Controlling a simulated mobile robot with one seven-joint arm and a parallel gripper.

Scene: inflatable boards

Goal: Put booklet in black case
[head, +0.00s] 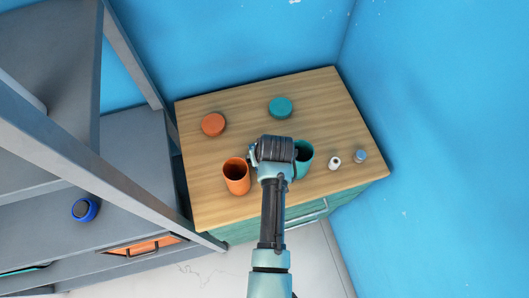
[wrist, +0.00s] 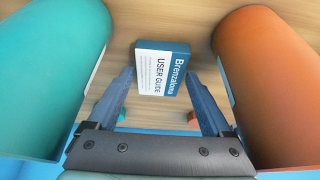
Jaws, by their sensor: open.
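The booklet (wrist: 165,85), white and blue with "USER GUIDE" on its face, shows in the wrist view over the wooden top, between and just beyond the fingers of my gripper (wrist: 160,68). The fingers are open, one on each side of it, and I cannot tell whether either touches it. In the head view my gripper (head: 275,150) is over the wooden-topped cabinet, between the orange cup and the teal cup, and the arm hides the booklet. I cannot make out a black case in either view.
The orange cup (head: 236,176) and teal cup (head: 303,158) stand close on both sides. An orange lid (head: 213,124), teal lid (head: 280,107) and two small items (head: 347,160) lie on the cabinet top (head: 240,110). A grey shelf (head: 130,150) stands at left, holding a blue round object (head: 84,209).

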